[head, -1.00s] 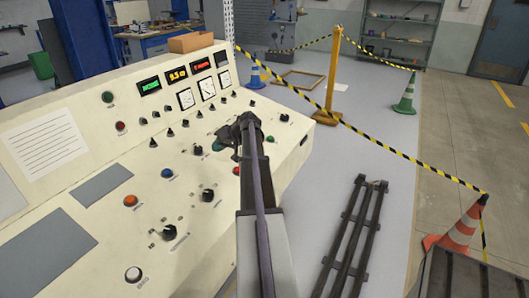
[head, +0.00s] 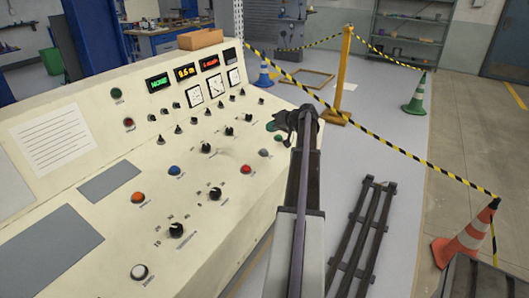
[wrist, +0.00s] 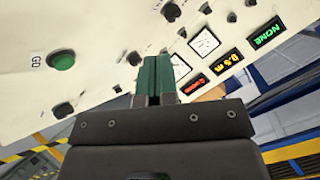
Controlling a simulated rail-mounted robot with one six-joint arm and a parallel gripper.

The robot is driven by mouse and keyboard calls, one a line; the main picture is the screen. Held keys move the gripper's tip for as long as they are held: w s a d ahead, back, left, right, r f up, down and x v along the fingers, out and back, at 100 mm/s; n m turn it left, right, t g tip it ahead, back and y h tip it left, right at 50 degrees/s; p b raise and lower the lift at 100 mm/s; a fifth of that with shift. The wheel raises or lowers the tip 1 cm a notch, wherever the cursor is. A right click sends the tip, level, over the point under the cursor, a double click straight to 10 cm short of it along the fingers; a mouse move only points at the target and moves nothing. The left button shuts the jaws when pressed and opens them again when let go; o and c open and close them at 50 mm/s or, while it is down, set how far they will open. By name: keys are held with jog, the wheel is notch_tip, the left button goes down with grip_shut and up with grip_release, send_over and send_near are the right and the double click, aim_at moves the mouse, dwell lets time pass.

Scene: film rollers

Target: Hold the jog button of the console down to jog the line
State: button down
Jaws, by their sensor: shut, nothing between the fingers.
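The cream console (head: 75,178) fills the left of the head view. Its buttons are orange (head: 138,197), blue (head: 174,170), red (head: 246,169), white (head: 139,271) and several others. Their labels are too small to read there, so I cannot tell which is the jog button. My gripper (head: 272,126) is over the console's right end, its teal fingers shut and empty. In the wrist view the fingers (wrist: 154,75) point over the panel, apart from the green button labelled GO (wrist: 62,61). The green display (head: 157,82) reads NONE.
Several black knobs and switches stand up from the panel around the buttons. A cardboard box (head: 200,39) sits on the console's top. Right of it are a dark roller frame (head: 365,235), a yellow post (head: 343,75), striped tape and an orange cone (head: 467,235).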

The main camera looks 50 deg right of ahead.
aim_at(266, 151)
jog(key=f+b, duration=0.2)
jog(key=w+f+b, duration=0.1)
jog(key=f+b, duration=0.2)
jog(key=w+f+b, duration=0.1)
jog(key=f+b, duration=0.2)
jog(key=shift+a+f, duration=0.1)
jog(key=shift+f, duration=0.15)
dwell(1.6)
jog(key=shift+w+f+b, duration=0.1)
jog(key=shift+f+b, duration=0.25)
jog(key=shift+b, duration=0.05)
jog(key=shift+w+f+b, duration=0.1)
jog(key=shift+f+b, duration=0.35)
jog(key=shift+b, duration=0.05)
dwell(0.5)
jog(key=shift+r, duration=0.1)
dwell(1.4)
jog(key=shift+s+r+p, duration=0.2)
jog(key=shift+r+p, duration=0.6)
jog(key=shift+p, duration=0.1)
jog(key=r+p, duration=0.2)
jog(key=s+r+p, duration=0.1)
jog(key=r+p, duration=0.1)
jog(key=p, duration=0.1)
jog(key=shift+r, duration=0.4)
